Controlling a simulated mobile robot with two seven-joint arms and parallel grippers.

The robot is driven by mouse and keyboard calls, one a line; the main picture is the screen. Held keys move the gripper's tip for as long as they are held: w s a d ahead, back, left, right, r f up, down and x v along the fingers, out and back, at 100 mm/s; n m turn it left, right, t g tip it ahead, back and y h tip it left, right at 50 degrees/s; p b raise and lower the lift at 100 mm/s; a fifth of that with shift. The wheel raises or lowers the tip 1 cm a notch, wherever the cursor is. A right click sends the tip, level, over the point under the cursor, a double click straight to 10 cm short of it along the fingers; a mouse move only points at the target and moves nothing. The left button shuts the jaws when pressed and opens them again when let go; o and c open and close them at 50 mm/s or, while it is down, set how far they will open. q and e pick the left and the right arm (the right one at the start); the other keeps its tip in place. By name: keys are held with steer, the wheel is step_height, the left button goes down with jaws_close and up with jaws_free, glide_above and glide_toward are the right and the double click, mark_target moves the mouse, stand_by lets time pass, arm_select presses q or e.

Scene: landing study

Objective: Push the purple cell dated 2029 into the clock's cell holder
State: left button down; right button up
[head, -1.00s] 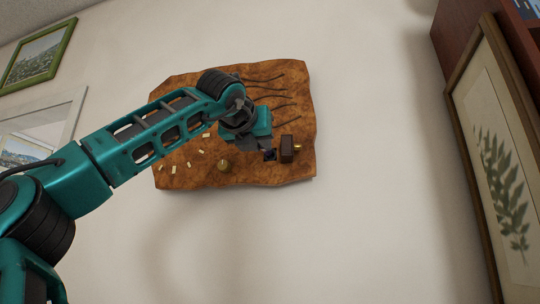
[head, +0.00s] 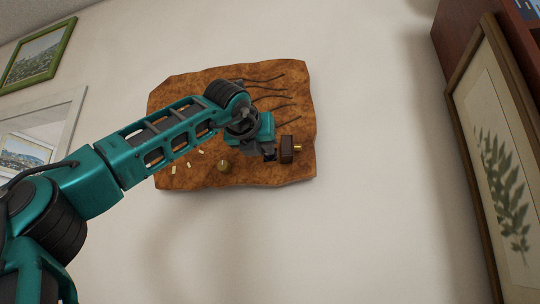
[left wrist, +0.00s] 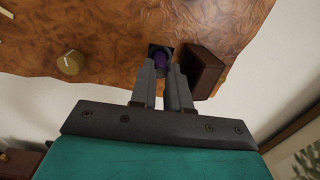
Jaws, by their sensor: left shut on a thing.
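The clock is a burl-wood slab (head: 235,178) on the wall; it also fills the top of the left wrist view (left wrist: 110,25). Its cell holder (left wrist: 152,47) is a small dark square recess. My left gripper (left wrist: 162,72) is shut on the purple cell (left wrist: 162,60), whose end lies at the holder's opening. I cannot tell how deep the cell sits, and its date cannot be read. In the head view the left gripper (head: 262,150) is at the clock's lower right and mostly hides the holder. My right gripper is not in view.
A brown block (left wrist: 201,70) stands out just right of the holder, close to the fingers. A brass knob (left wrist: 70,62) is on the slab to the left. Dark wavy strips (head: 268,92) lie above. The wall below the clock is clear. A framed fern picture (head: 495,150) hangs at right.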

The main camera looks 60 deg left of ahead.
arm_select(q)
steer(key=shift+x, duration=0.9)
stand_by(0.5)
steer(key=c, duration=1)
jaws_free()
steer(key=b+v, duration=0.2)
steer(key=v, duration=1.1)
steer(key=shift+w+f, duration=0.1)
